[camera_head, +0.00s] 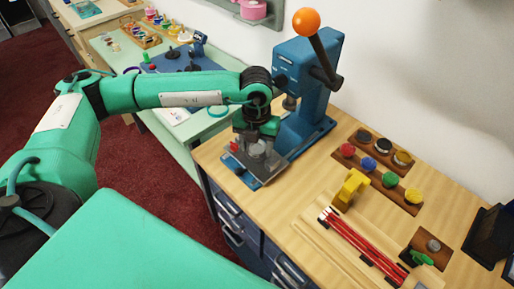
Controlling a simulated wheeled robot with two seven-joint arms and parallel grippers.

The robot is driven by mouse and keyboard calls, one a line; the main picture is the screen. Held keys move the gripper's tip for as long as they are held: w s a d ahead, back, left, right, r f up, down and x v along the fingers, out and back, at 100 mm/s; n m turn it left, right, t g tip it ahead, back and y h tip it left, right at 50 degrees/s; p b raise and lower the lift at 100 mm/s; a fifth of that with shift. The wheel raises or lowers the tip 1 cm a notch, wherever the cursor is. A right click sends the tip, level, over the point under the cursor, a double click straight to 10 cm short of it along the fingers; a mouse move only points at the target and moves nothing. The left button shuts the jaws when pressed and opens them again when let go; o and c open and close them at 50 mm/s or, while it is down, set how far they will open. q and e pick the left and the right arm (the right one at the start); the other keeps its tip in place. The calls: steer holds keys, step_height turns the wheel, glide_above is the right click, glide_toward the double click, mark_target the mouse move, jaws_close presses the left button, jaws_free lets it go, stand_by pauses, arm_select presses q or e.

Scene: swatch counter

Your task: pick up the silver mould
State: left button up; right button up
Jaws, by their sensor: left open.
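The silver mould (258,150) appears as a small grey round piece on the grey plate at the foot of the blue press (303,90). My left gripper (250,143) reaches in from the left and is open, right over the mould. Its fingers and wrist hide part of the mould, and I cannot tell whether they touch it. My right gripper is not in view.
The press lever with its orange ball (306,21) rises beside my left wrist. On the wooden counter (300,207) are a yellow piece (350,188), red rods (360,238) and wooden holders with coloured pots (381,179). A pale green table (128,62) stands behind my arm.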

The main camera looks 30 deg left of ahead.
mark_target(257, 150)
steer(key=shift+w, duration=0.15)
arm_select(q)
steer(key=c, duration=0.7)
steer(key=shift+c, duration=0.9)
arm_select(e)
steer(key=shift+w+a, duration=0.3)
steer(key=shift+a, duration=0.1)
arm_select(q)
steer(key=shift+r, duration=0.1)
